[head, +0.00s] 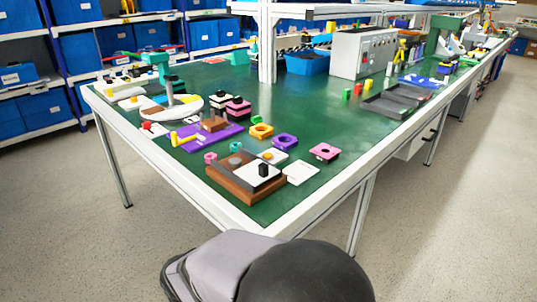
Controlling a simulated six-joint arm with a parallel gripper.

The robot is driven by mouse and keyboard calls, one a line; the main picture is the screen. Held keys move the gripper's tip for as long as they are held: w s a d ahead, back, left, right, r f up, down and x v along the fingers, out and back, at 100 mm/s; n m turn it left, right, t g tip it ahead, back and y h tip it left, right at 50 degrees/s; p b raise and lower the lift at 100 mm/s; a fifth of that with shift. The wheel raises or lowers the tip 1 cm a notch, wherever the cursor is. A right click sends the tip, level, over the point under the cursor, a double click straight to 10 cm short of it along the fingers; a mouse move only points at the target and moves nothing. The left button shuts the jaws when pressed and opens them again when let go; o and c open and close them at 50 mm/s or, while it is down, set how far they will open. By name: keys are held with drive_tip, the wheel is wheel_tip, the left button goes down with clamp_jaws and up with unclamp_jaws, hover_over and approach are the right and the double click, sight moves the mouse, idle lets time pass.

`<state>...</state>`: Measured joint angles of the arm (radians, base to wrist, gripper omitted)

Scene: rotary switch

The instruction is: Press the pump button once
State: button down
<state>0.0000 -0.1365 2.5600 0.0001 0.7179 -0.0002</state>
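No part in view is clearly labelled as the pump button, so I cannot tell which one it is. A brown box (228,182) at the near corner of the green table carries a light plate (254,177) with an upright black knob (263,170). A small orange round part (267,155) shows at the plate's back edge. A grey control cabinet (346,52) with small red and pale controls (371,57) stands farther back. My gripper is not in view, and nothing is seen touching the box or cabinet.
Around the box on the green table (310,115) lie a purple tray (212,138), yellow (262,131), purple (284,141) and pink (325,151) pieces and a white plate (300,173). A white post (267,45) rises mid-table.

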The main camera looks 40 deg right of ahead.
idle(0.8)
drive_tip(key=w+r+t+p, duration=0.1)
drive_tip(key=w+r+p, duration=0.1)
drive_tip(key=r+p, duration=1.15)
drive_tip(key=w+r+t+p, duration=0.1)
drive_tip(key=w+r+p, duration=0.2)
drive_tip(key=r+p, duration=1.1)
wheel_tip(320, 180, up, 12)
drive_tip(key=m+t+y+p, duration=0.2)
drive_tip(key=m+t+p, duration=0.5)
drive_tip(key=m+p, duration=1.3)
hover_over(268, 156)
drive_tip(key=b, duration=0.6)
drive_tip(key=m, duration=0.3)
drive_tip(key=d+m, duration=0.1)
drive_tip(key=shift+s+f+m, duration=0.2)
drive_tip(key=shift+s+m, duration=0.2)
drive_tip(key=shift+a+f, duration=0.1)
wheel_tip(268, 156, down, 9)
drive_tip(key=b, duration=0.6)
drive_tip(key=shift+b, duration=0.3)
